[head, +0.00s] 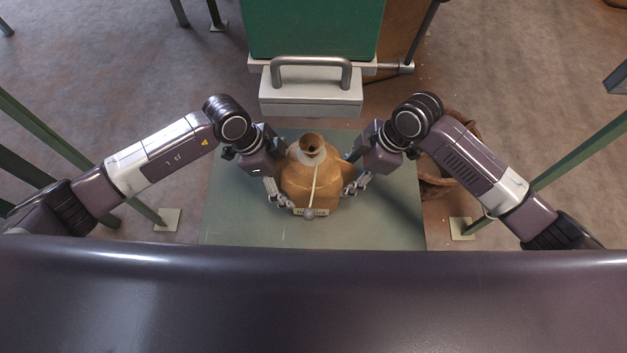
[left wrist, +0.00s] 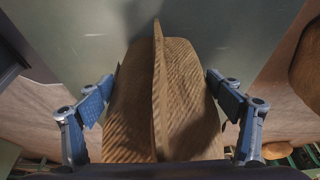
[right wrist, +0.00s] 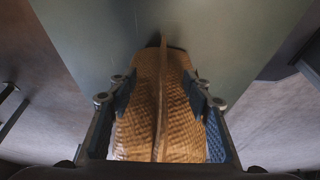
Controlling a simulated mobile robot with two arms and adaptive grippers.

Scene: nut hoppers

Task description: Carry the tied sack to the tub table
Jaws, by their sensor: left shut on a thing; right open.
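The tied sack (head: 297,182), tan and woven, stands upright on a grey-green tabletop (head: 235,215) below the hopper. Its neck is gathered at the top, and a pale cord runs down its front to a small tag. My left gripper (head: 275,192) is shut on the sack's left side; its fingers press both sides of the woven cloth (left wrist: 140,100) in the left wrist view. My right gripper (head: 355,186) is open at the sack's right side; its fingers straddle the cloth (right wrist: 145,100) in the right wrist view. No tub table can be made out.
A green hopper (head: 315,28) with a pale handled box (head: 310,95) stands just behind the sack. A brown round basket (head: 437,185) sits on the floor at the right, partly behind my right arm. Green table legs stand on both sides. The tabletop is clear left of the sack.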

